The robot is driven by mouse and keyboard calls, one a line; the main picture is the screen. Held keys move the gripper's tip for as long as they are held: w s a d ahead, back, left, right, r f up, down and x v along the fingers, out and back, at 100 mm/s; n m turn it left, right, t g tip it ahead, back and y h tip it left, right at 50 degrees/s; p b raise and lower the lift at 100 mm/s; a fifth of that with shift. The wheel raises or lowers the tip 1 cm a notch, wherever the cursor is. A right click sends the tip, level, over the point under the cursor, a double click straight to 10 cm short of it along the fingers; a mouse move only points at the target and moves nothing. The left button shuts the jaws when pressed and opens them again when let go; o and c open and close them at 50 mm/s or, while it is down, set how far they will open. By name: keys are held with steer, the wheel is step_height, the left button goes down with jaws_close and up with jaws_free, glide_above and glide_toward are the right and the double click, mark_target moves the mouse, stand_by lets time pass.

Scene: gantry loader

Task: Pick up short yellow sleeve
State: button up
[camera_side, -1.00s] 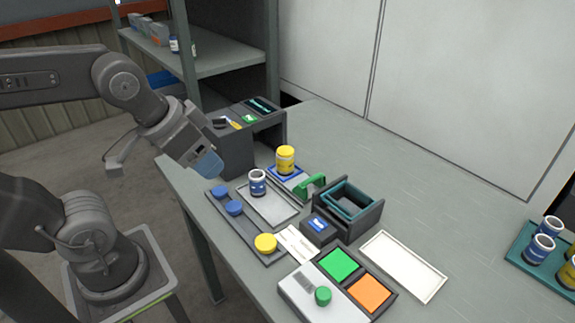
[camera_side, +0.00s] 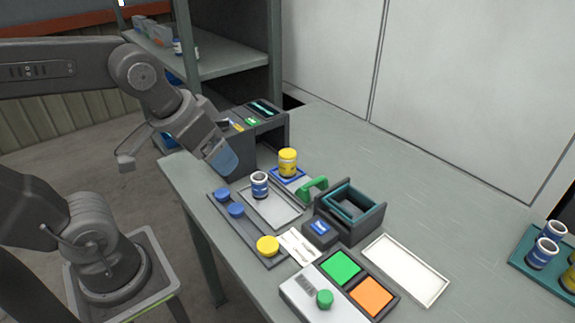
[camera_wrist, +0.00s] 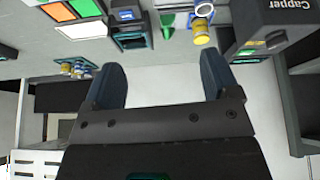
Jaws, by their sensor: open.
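A short yellow sleeve (camera_side: 288,165) with a pale band stands upright on a small blue-rimmed plate (camera_side: 274,170) in the side view. A yellow sleeve (camera_wrist: 202,34) also shows at the top right of the wrist view. My gripper (camera_side: 224,162) is to the left of the yellow sleeve in the side view, apart from it. In the wrist view my gripper (camera_wrist: 162,82) has its two fingers wide apart with nothing between them. Another yellow sleeve (camera_side: 569,277) sits at the right edge, partly cut off.
A blue-and-white sleeve (camera_side: 260,184) stands on a grey tray near the yellow one. A green handle (camera_side: 313,188) and dark open box (camera_side: 350,212) lie to the right. A dark machine (camera_side: 240,150) stands behind my gripper. An empty white tray (camera_side: 405,270) lies at front right.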

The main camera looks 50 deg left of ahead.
steer(key=w+a+n+g, duration=0.25)
steer(key=w+n, duration=0.45)
steer(key=w, duration=0.4)
steer(key=n+g+y, duration=0.1)
steer(key=n+g, duration=0.2)
steer(key=n, duration=0.7)
glide_above(287, 161)
step_height(287, 161, down, 7)
steer(key=f, duration=0.5)
steer(key=w+a+f, duration=0.1)
steer(key=f, duration=0.2)
steer(key=shift+a, duration=0.1)
steer(key=shift+w+a+f, duration=0.1)
steer(key=shift+a+f, duration=0.05)
steer(key=shift+f, duration=0.9)
steer(key=shift+w+a+f, duration=0.1)
steer(key=shift+a+f, duration=0.05)
steer(key=shift+f, duration=0.9)
steer(key=shift+w+a+f, duration=0.1)
steer(key=shift+a+f, duration=0.05)
steer(key=shift+f, duration=0.9)
steer(key=c, duration=1.2)
